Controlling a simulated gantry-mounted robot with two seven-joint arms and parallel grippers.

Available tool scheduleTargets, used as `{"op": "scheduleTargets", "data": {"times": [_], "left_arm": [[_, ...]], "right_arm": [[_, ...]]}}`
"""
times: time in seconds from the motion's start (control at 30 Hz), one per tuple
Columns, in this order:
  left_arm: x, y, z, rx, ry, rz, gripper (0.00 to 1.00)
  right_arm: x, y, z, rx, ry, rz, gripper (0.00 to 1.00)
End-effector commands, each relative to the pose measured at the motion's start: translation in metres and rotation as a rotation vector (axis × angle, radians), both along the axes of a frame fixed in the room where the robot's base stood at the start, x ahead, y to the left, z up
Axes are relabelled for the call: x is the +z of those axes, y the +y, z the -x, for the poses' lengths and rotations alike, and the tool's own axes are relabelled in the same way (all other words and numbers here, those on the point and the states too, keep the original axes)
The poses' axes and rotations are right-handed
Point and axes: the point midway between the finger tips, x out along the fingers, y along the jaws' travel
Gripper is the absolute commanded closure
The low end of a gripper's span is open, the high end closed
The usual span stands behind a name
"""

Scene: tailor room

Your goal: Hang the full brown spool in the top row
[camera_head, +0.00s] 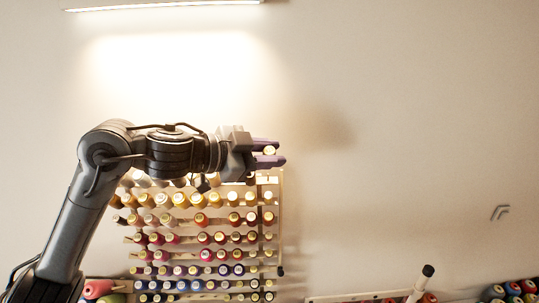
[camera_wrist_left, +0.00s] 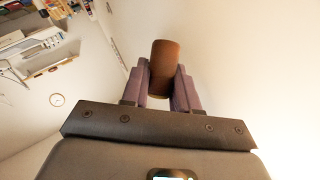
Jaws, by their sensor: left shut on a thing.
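My left gripper (camera_head: 268,153) reaches in from the left at the upper right corner of the spool rack (camera_head: 274,215). Its purple fingers are shut on the brown spool (camera_wrist_left: 165,65), which shows clearly in the left wrist view between the fingers of the left gripper (camera_wrist_left: 163,85). In the head view only the pale round end of the spool (camera_head: 269,150) shows between the fingers. The gripper is level with or just above the top row; its distance from the pegs cannot be told. My arm hides part of the top row. My right gripper is not in view.
The rack holds many coloured spools in rows; the top row's spools (camera_head: 250,181) are close below the gripper. More spools (camera_head: 512,290) stand at the lower right. A black-tipped white rod (camera_head: 420,283) rises at the bottom. The wall right of the rack is clear.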

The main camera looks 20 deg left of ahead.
Motion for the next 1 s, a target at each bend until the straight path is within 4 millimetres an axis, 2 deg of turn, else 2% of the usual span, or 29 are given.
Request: {"op": "scheduleTargets", "data": {"times": [0.7,1.0], "left_arm": [[-0.032,0.008,-0.018,0.0,0.001,0.001,0.99],[-0.032,0.008,-0.019,0.001,0.001,0.0,0.99]], "right_arm": [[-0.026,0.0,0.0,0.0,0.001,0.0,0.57],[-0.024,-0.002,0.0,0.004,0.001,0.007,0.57]]}}
